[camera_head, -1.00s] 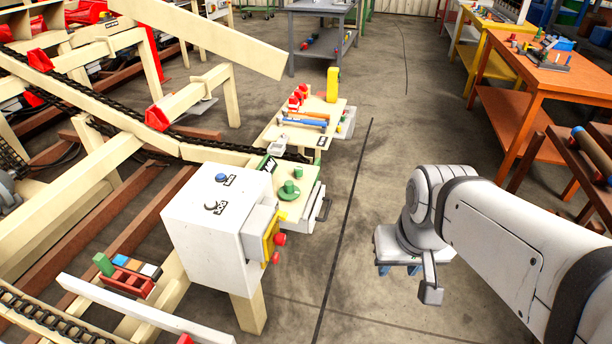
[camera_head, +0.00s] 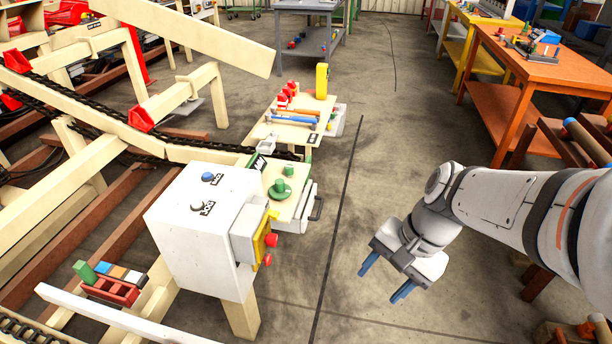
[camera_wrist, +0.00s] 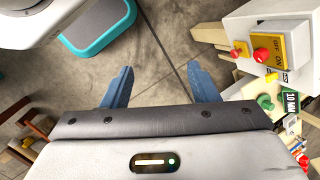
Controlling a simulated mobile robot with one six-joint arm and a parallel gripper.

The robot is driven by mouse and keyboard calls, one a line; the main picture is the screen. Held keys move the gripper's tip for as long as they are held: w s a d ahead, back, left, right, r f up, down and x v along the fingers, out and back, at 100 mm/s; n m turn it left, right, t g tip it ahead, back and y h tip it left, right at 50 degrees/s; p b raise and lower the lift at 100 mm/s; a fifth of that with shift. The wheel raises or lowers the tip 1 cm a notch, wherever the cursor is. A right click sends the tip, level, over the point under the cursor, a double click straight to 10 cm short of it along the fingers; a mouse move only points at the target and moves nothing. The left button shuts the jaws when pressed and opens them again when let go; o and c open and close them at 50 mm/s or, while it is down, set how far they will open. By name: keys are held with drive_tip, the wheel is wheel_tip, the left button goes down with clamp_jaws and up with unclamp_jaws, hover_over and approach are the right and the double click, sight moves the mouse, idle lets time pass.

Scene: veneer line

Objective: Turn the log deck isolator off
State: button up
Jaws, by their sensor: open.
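A white control cabinet (camera_head: 195,245) stands at the centre left in the head view. Its right side carries a yellow plate (camera_head: 261,238) with a red knob (camera_head: 271,240) and a smaller red part (camera_head: 267,260) below. In the wrist view the yellow plate (camera_wrist: 283,45) reads OFF and ON, with a red knob (camera_wrist: 262,55) beside the lettering. A smaller yellow box (camera_wrist: 238,48) with a red button is next to it. My gripper (camera_head: 385,278) is open and empty, to the right of the cabinet and apart from it. Its blue fingers (camera_wrist: 160,70) point at the floor area.
A green knob (camera_head: 281,190) sits on a panel behind the cabinet, near a tool shelf (camera_head: 290,133). A red tray (camera_head: 112,290) with coloured blocks is at the lower left. An orange table (camera_head: 545,78) stands at the right. Floor between cabinet and gripper is clear.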

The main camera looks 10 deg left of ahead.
drive_tip(key=w+a+f+m+g+y+b, duration=0.2)
drive_tip(key=w+a+f+m+y+b, duration=0.15)
drive_tip(key=a+f+m, duration=0.3)
drive_tip(key=m+t+y+b, duration=0.4)
drive_tip(key=m+y+b, duration=0.55)
drive_tip(key=m, duration=0.85)
approach(276, 241)
drive_tip(key=a+f+y+p, duration=0.1)
drive_tip(key=a+p, duration=0.1)
drive_tip(key=a, duration=0.2)
drive_tip(key=a+b, duration=0.1)
drive_tip(key=a, duration=0.3)
drive_tip(key=shift+w+a+f, duration=0.1)
drive_tip(key=shift+w+a, duration=0.25)
drive_tip(key=shift+a, duration=0.05)
drive_tip(key=c, duration=0.9)
drive_tip(key=shift+d, duration=0.2)
drive_tip(key=shift+c, duration=0.4)
drive_tip(key=shift+a, duration=0.1)
